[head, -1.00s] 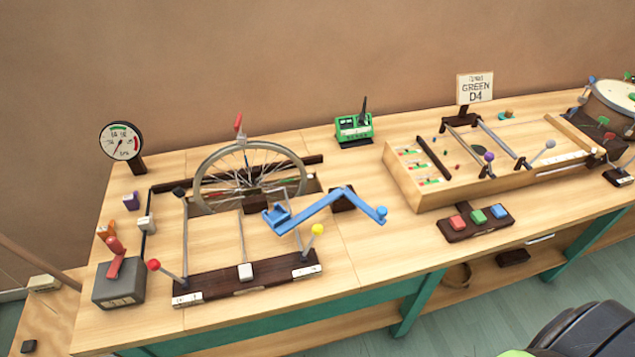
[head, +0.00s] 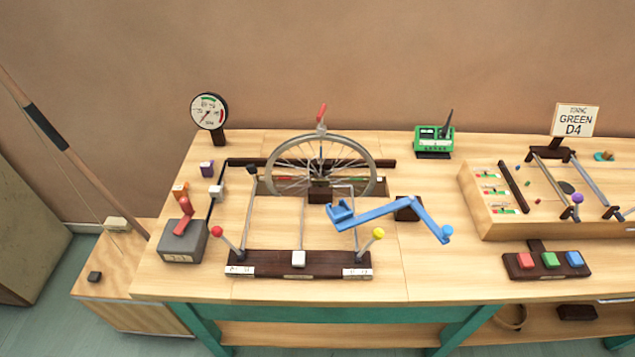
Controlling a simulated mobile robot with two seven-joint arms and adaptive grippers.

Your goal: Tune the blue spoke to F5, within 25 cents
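A spoked wheel (head: 320,168) stands upright in a dark frame on the bench, with a red-handled piece (head: 321,115) at its top. The spokes are thin, and I cannot pick out a blue one. A blue crank-like lever (head: 390,213) with a round blue knob lies in front of the wheel, to the right. A round dial gauge (head: 208,111) stands at the back left of the bench. A green box with a dark upright piece (head: 434,140) stands behind to the right. Neither of my grippers shows in the head view.
A red-ball lever (head: 217,232) and a yellow-ball lever (head: 378,234) flank a dark front bar. A grey box with a red handle (head: 183,243) is at left. Red, green and blue buttons (head: 548,261) and a "GREEN D4" sign (head: 575,120) are at right. Bare bench lies front centre-right.

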